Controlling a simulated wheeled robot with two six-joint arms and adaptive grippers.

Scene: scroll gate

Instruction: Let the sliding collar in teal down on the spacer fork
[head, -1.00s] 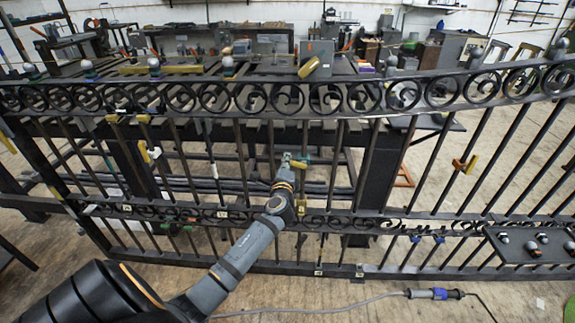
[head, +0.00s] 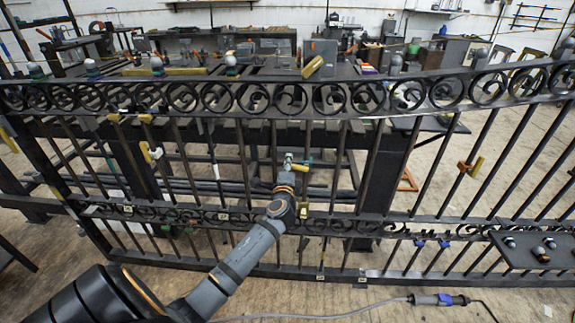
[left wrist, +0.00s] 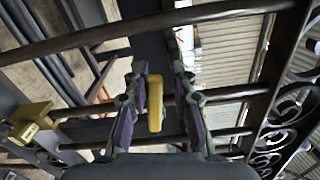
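My left gripper (left wrist: 157,85) is open at the gate's upright bars. Its two fingers stand on either side of a yellow handle (left wrist: 155,103), with a gap on each side. In the head view the left gripper (head: 289,160) reaches the bars at mid height, and the yellow handle (head: 301,167) sticks out to its right. A little teal shows there, but the teal collar itself is mostly hidden by the gripper. A brass-coloured block (left wrist: 30,120) sits lower on what looks like the same bar; I cannot tell whether it is the spacer fork. The right gripper is not in view.
A collar with a white body and yellow handle (head: 151,153) sits on a bar to the left. The scroll band (head: 240,97) runs above, and a lower rail (head: 350,223) crosses below. A cable connector (head: 440,299) lies on the floor.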

